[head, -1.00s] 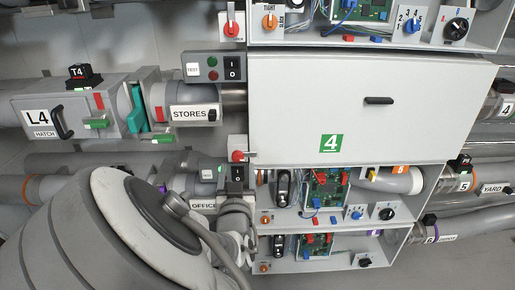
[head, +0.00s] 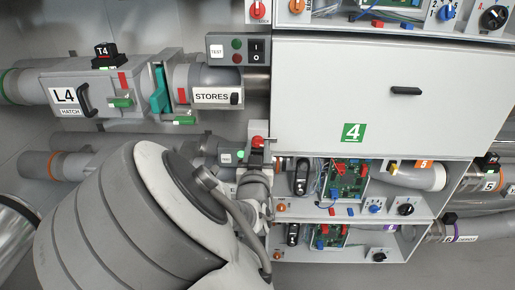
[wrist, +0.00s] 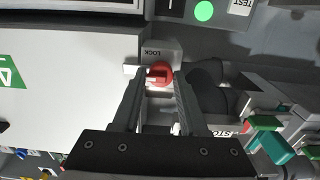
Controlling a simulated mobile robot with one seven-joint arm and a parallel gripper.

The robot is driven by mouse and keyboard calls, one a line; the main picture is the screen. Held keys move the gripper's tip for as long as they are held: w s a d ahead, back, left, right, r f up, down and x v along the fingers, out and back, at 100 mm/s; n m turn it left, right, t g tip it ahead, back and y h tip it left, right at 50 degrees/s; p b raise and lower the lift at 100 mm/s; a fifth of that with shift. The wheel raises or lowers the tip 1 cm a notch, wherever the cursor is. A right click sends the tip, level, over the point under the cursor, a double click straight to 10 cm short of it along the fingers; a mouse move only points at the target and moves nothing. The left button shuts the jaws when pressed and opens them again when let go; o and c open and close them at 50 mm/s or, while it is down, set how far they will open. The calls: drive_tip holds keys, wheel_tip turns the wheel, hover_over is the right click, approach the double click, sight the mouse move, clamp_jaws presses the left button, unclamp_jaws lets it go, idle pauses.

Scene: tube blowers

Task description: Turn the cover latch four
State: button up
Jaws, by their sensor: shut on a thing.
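The large white cover four (head: 392,95) is closed, with a black handle and a green 4 label. Its red latch knob (head: 257,141) sits on a small plate at the cover's lower left corner. In the wrist view the red knob (wrist: 160,73) lies between my fingertips, beside a "LOCK" label. A pale bar reaches from it to the edge of the cover (wrist: 65,75). My gripper (wrist: 161,82) is shut on the latch knob. In the head view my gripper (head: 257,160) is small and partly hidden by my arm, so the latch's exact angle is unclear there.
A control box (head: 236,50) with green and red buttons and a switch is above left of the latch. The STORES pipe (head: 218,96) and L4 hatch (head: 105,100) are at left. Open boxes with circuit boards (head: 345,185) lie below the cover, close to my arm.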

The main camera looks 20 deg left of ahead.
drive_tip(key=shift+r, duration=0.1)
clamp_jaws()
drive_tip(key=n+p, duration=0.3)
drive_tip(key=n, duration=0.1)
drive_tip(key=shift+r, duration=0.1)
drive_tip(key=n+p, duration=0.3)
drive_tip(key=n, duration=0.2)
drive_tip(key=shift+p, duration=0.4)
drive_tip(key=n+p, duration=0.2)
drive_tip(key=n, duration=0.3)
drive_tip(key=shift+n+p, duration=1)
drive_tip(key=shift+n, duration=0.9)
drive_tip(key=o, duration=1.1)
unclamp_jaws()
